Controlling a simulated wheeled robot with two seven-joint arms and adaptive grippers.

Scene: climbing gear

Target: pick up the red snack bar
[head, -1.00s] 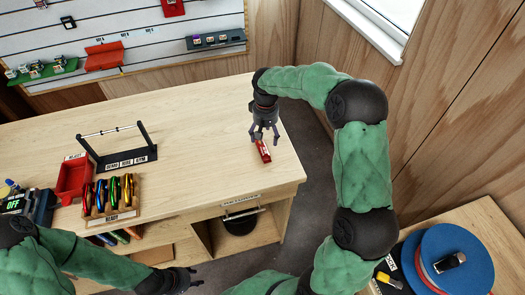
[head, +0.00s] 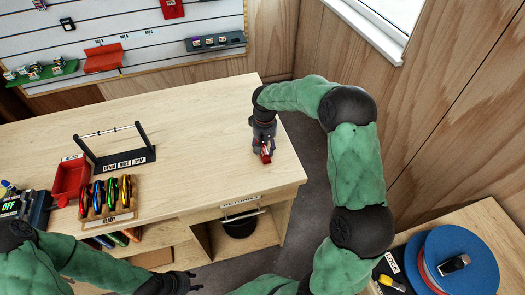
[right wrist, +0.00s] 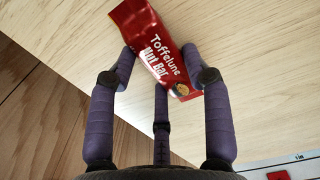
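The red snack bar (right wrist: 152,45), with white lettering reading "Toffelune Nut Bar", lies between the fingers of my right gripper (right wrist: 160,62) in the right wrist view. The left and right fingertips press against its two long sides, and the third finger reaches to its near end. In the head view the bar (head: 266,155) shows just below my right gripper (head: 264,147), near the right end of the wooden counter (head: 205,105). I cannot tell whether the bar is clear of the counter. My left gripper (head: 193,281) is low in the head view, empty, with its fingers apart.
On the counter's left stand a red tray (head: 71,182), a black rack with a bar (head: 115,150) and a wooden holder with several coloured carabiners (head: 108,216). A blue spool (head: 458,262) sits on another table at lower right. The counter's middle is clear.

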